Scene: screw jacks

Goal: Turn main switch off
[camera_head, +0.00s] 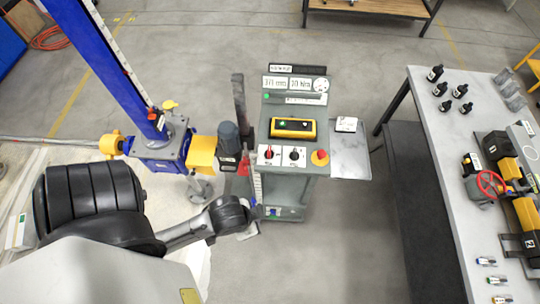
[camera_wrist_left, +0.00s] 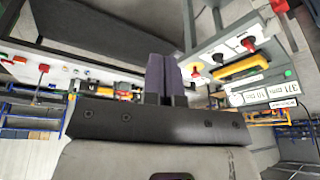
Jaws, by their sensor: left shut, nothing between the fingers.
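The control console (camera_head: 305,187) stands in the middle of the head view. On its sloped front is a white plate with a red rotary switch (camera_head: 268,153), which looks like the main switch. A black rotary knob (camera_head: 293,155) is to its right, then a red mushroom button (camera_head: 320,157) on yellow. My left gripper (camera_wrist_left: 165,68) is shut and empty; in the head view the hand is low, in front and left of the console, apart from the switch. The red switch (camera_wrist_left: 279,6) shows at the top right of the left wrist view. My right gripper is not in view.
A blue screw-jack column (camera_head: 115,75) with a grey motor (camera_head: 229,140) stands left of the console. A small side shelf (camera_head: 350,155) juts from its right. A workbench (camera_head: 440,125) with bottles and a red handwheel is at the right. The floor between is clear.

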